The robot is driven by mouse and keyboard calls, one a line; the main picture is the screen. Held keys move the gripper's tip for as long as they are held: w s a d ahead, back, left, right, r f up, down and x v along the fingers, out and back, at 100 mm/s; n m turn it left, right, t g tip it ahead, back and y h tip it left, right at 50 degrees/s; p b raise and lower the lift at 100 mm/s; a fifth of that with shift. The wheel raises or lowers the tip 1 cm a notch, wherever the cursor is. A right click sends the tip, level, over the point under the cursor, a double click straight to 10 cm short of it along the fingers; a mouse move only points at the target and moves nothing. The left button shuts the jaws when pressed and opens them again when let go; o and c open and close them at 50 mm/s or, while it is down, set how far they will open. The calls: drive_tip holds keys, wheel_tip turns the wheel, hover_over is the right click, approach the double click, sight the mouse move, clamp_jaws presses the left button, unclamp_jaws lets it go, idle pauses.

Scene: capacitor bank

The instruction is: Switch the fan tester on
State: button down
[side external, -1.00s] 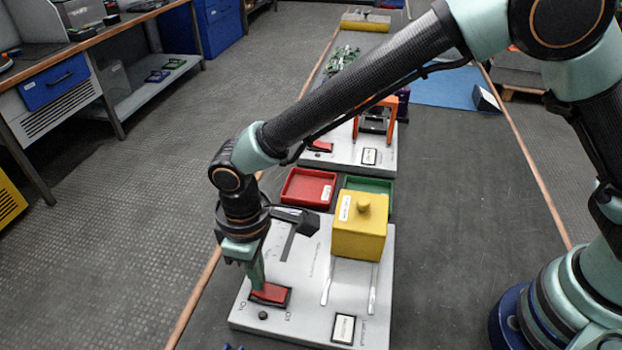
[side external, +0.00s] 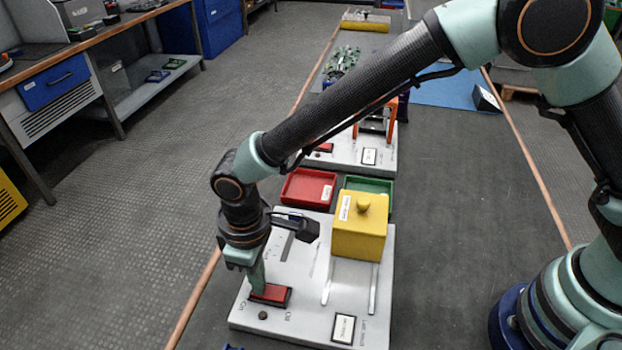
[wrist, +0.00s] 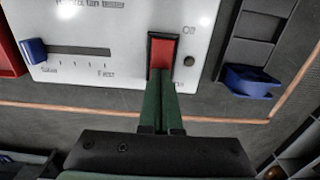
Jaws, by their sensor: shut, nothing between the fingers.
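The fan tester is the light grey panel (side external: 300,255) at the front of the bench; its printed title is partly cut off in the wrist view (wrist: 125,20). Its red rocker switch (side external: 275,294) sits in a black frame near the panel's front left corner, and also shows in the wrist view (wrist: 162,52). My gripper (side external: 258,287) is shut and empty, pointing down. Its green fingertips (wrist: 162,82) are over the switch's "On" end and hide it. They appear to touch it. I cannot tell which way the rocker is tilted.
A small dark round lamp (wrist: 189,61) is beside the switch. A blue slider knob (wrist: 34,51) is at the slow end of its slot. A yellow block (side external: 360,228), a red tray (side external: 309,187) and a green tray (side external: 379,186) stand nearby. Another panel (side external: 343,153) lies behind.

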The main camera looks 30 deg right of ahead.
drive_tip(key=shift+f, duration=0.1)
drive_tip(key=shift+r, duration=3.55)
drive_tip(key=shift+d, duration=0.1)
drive_tip(key=w+d+r+m+t+y, duration=0.1)
drive_tip(key=w+d+r+m, duration=0.1)
drive_tip(key=d+r, duration=0.55)
drive_tip(key=w+d+r+m+t, duration=0.15)
drive_tip(key=d+r, duration=0.25)
drive_tip(key=d, duration=0.6)
drive_tip(key=s+d+r+m+t, duration=0.1)
drive_tip(key=s+d+m, duration=0.1)
drive_tip(key=d, duration=0.6)
drive_tip(key=s+d+r+m+t+h, duration=0.1)
drive_tip(key=s+d+m+t, duration=0.1)
drive_tip(key=s+d, duration=0.3)
drive_tip(key=d+m, duration=0.1)
drive_tip(key=d, duration=0.2)
drive_tip(key=shift+d+r, duration=0.2)
drive_tip(key=shift+d, duration=0.1)
